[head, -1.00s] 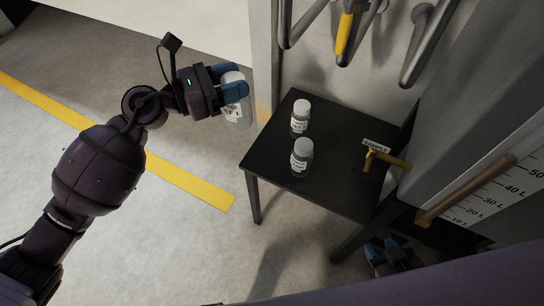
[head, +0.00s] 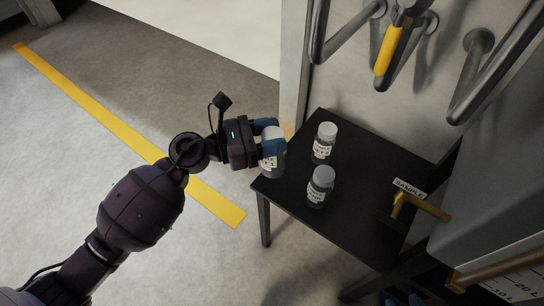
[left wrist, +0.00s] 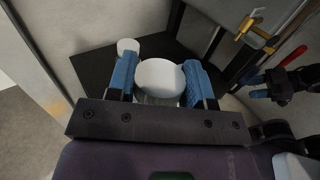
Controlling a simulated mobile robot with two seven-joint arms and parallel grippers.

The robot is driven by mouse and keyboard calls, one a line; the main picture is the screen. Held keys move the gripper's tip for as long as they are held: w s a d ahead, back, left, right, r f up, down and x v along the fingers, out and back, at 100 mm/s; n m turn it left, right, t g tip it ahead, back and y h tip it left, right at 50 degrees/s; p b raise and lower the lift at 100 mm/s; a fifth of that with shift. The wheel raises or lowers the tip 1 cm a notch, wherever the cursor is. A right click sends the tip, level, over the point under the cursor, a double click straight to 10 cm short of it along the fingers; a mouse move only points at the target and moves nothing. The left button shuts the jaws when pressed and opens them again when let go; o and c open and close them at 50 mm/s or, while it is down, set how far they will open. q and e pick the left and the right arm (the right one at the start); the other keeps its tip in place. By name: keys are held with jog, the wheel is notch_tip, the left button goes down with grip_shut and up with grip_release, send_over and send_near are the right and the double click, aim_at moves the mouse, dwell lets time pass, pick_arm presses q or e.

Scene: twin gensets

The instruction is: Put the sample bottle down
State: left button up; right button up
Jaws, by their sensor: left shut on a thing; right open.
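My left gripper (head: 270,137) is shut on a clear sample bottle (head: 272,165) with a white cap and a label. The bottle is upright at the left edge of the black table (head: 350,230); I cannot tell whether its base touches the top. In the left wrist view its white cap (left wrist: 160,76) sits between the blue fingers. Two similar bottles stand on the table, one at the back (head: 323,146) and one nearer (head: 319,188). My right gripper (left wrist: 262,92) is at the right of the left wrist view, away from the bottles, and partly shows at the head view's bottom edge.
A brass tap (head: 418,206) with a SAMPLE sign (head: 409,188) is at the table's right side. Grey pipes and a yellow handle (head: 387,50) are above and behind. A grey cabinet (head: 490,190) borders the right.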

aim_at(272, 160)
pick_arm(q)
notch_tip(272, 160, down, 2)
jog(key=shift+f, duration=0.1)
jog(key=shift+f+b, duration=0.3)
jog(key=shift+b, duration=0.05)
notch_tip(272, 160, down, 5)
jog(key=shift+r+b, duration=0.1)
jog(key=shift+b, duration=0.8)
jog(key=shift+f, duration=0.35)
pick_arm(e)
jog(key=shift+w+a+n+t, duration=0.15)
jog(key=shift+w+a+n, duration=0.1)
jog(key=shift+w, duration=0.2)
jog(key=shift+w+a+n+t, duration=0.15)
jog(key=shift+w+n, duration=0.1)
jog(key=shift+w, duration=0.15)
